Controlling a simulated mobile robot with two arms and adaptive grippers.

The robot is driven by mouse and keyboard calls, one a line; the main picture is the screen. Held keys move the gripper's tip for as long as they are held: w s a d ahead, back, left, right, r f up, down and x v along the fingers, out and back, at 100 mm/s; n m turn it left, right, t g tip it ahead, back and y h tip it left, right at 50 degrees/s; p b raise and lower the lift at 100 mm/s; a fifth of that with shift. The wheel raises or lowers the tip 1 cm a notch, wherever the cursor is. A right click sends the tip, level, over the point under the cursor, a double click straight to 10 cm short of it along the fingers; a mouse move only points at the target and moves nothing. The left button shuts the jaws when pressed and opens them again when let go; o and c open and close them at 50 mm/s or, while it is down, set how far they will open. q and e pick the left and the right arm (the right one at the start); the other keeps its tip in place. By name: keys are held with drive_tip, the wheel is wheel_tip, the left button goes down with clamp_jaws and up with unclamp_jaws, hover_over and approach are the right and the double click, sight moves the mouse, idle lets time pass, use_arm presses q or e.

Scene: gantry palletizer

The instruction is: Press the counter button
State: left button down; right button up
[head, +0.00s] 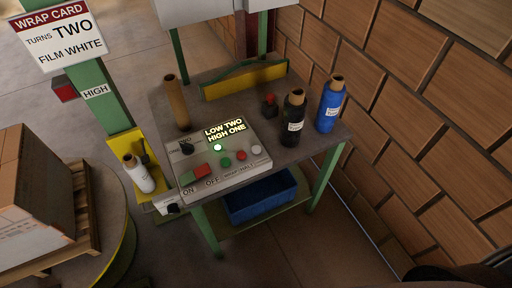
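A grey control panel (225,184) lies on the table. It has a lit display (225,130) reading "LOW TWO HIGH ONE", a glowing green light (217,147), a green button (225,162), a red button (241,155) and a white button (255,149). A black knob (187,148) and a red and green ON/OFF switch (196,174) are on its left side. The small labels below the buttons are hard to read, so I cannot tell which is the counter button. Neither of my grippers is in view.
On the table (216,109) stand a brown roll (177,103), a black roll (293,113), a blue roll (330,104) and a small red-topped object (269,104). A white roll (138,174) stands left. A wrap card (57,36) reads "TURNS TWO FILM WHITE". Boxes (35,200) sit on a pallet.

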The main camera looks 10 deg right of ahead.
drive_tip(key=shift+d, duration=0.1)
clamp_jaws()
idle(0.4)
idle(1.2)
